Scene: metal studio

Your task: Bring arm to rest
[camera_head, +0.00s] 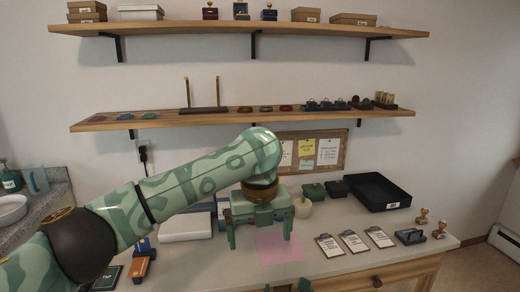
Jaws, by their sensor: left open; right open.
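My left arm (185,193) is green with darker patches and reaches in from the left, over the desk. Its gripper (260,241) points down above a pink sheet (280,247) on the desk. Its two fingers are wide apart with nothing seen between them.
A black tray (376,192) stands at the desk's back right. Several small clipboards (354,241) and stamps lie in front of it. Two loaded wooden shelves (240,119) hang above.

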